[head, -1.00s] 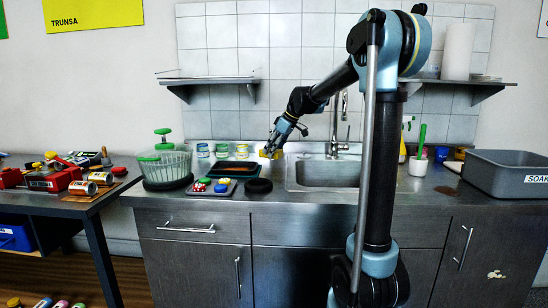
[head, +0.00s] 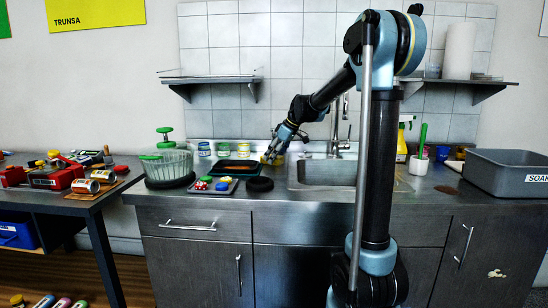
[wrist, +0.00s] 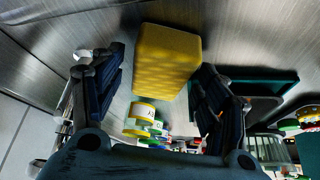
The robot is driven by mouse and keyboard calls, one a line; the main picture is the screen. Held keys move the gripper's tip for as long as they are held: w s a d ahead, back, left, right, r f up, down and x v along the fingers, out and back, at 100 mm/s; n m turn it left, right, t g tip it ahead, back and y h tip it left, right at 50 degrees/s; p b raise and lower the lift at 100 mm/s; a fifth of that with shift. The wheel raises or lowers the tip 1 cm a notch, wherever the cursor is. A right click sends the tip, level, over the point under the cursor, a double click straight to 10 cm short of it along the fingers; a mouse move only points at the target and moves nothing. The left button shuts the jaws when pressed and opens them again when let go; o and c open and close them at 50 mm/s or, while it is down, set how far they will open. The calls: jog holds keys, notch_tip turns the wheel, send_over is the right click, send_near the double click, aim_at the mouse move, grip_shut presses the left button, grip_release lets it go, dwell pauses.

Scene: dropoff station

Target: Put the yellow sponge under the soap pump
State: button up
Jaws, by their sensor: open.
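The yellow sponge (wrist: 167,60) lies between the spread fingers of my gripper (wrist: 160,72) in the wrist view, with a gap at least on the left side. The sponge appears to rest on the steel counter. In the head view the sponge (head: 267,160) is a small yellow patch at the tip of my gripper (head: 273,159), left of the sink and mostly hidden by the fingers. My gripper is open. I cannot make out the soap pump for certain in either view; my arm covers part of the counter right of the sink.
The sink (head: 325,173) is just right of my gripper. A dark teal tray (head: 236,167), a black disc (head: 259,184) and lidded jars (head: 222,151) stand to the left. A spray bottle (head: 402,146), a white cup (head: 418,166) and a grey tub (head: 505,175) stand at the right.

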jog(key=shift+r, duration=0.1)
jog(key=v, duration=1.2)
